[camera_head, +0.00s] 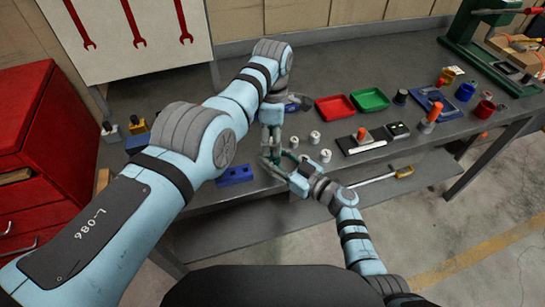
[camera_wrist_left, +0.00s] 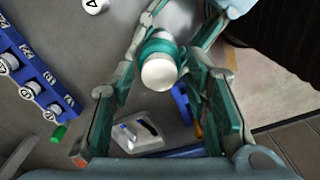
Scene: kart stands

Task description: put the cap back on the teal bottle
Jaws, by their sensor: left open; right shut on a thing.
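The teal bottle (camera_wrist_left: 157,47) shows in the left wrist view, with a round white top (camera_wrist_left: 160,75) facing the camera. I cannot tell whether this top is the cap or part of the bottle. My right gripper (camera_wrist_left: 166,44) is shut around the bottle's side; its fingers come in from the top of that view. My left gripper (camera_wrist_left: 158,84) is open, its fingers on either side of the white top with gaps. In the head view my left gripper (camera_head: 267,150) and right gripper (camera_head: 275,167) meet over the bench's front, and they mostly hide the bottle.
Several white cylinders (camera_head: 315,137) stand just right of the grippers. A blue block (camera_head: 235,175) sits near the front edge. Red (camera_head: 335,107) and green (camera_head: 369,99) trays lie behind. A red cabinet (camera_head: 45,150) stands left. A blue rack (camera_wrist_left: 38,75) shows in the wrist view.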

